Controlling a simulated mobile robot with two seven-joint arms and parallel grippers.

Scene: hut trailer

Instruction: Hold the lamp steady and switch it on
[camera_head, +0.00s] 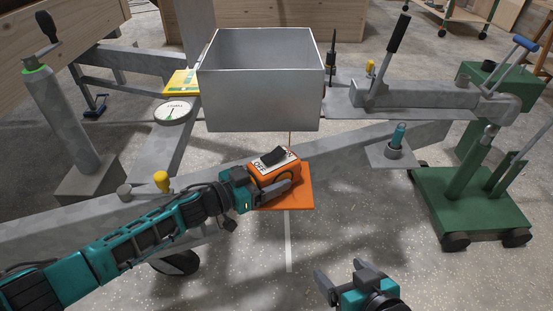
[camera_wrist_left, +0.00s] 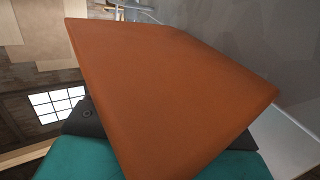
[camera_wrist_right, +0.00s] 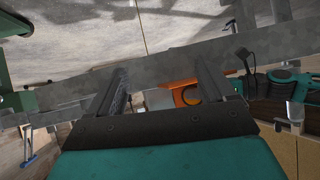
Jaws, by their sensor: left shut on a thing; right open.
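The lamp is an orange box (camera_head: 272,178) with a black rocker switch (camera_head: 273,156) on a white top label reading OFF. It sits at an orange plate (camera_head: 298,199) beside the grey beam. My left gripper (camera_head: 268,188) is shut on the box from the left and front, with a dark finger along its near side. A large orange surface (camera_wrist_left: 165,90) fills much of the left wrist view and hides the fingertips. My right gripper (camera_head: 341,273) is open and empty, below and to the right of the lamp. The right wrist view shows an orange part (camera_wrist_right: 182,92) beyond its fingers (camera_wrist_right: 160,72).
A grey open metal box (camera_head: 262,100) stands behind the lamp. A round dial (camera_head: 173,111) and yellow knob (camera_head: 161,181) are to the left. A teal-capped part (camera_head: 397,137) on a grey plate and a green wheeled stand (camera_head: 470,205) are to the right.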

